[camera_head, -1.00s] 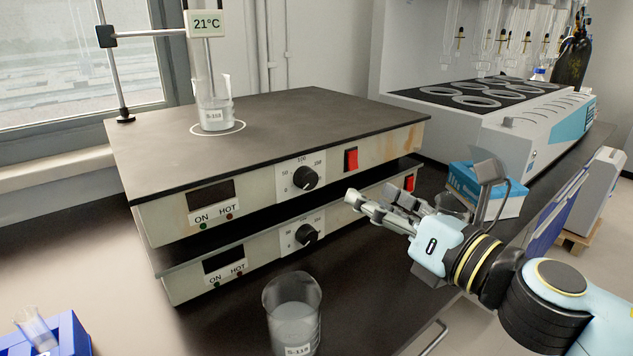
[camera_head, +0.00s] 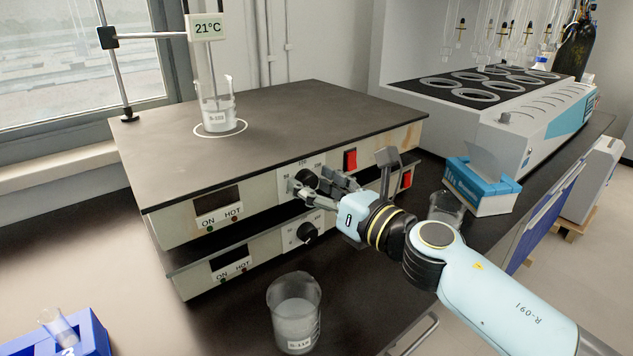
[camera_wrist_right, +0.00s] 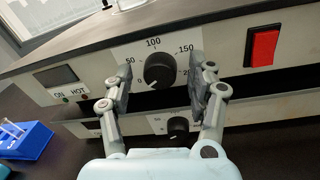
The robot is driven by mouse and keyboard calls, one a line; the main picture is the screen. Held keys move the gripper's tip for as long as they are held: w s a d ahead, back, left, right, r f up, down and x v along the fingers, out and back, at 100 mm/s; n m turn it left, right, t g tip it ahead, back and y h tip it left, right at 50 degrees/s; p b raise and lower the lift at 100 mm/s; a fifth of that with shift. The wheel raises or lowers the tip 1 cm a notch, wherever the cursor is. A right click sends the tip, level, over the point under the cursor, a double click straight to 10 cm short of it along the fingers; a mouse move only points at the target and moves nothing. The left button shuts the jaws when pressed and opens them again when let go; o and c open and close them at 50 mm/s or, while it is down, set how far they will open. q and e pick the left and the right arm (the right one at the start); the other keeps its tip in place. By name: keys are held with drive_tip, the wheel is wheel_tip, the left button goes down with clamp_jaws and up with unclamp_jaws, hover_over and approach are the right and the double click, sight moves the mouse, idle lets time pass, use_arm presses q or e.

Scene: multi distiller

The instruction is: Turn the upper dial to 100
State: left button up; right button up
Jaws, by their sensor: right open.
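The upper hot plate (camera_head: 262,118) is stacked above a lower one. Its black upper dial (camera_head: 308,177) is partly hidden by my gripper in the head view. In the right wrist view the upper dial (camera_wrist_right: 158,70) shows whole, inside a white scale marked 50, 100, 150. My right gripper (camera_head: 306,188) is open, with its fingers on either side of the upper dial; I cannot tell whether they touch it. The lower dial (camera_head: 307,232) sits below and also shows in the wrist view (camera_wrist_right: 178,128). My left gripper is not in view.
A red switch (camera_head: 350,159) is right of the upper dial. A beaker (camera_head: 217,115) stands on the top plate under a 21°C display (camera_head: 206,27). Another beaker (camera_head: 294,314) stands in front. A blue box (camera_head: 482,187) and a small beaker (camera_head: 446,207) are at right.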

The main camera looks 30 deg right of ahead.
drive_tip(key=shift+c, duration=0.3)
drive_tip(key=c, duration=1.1)
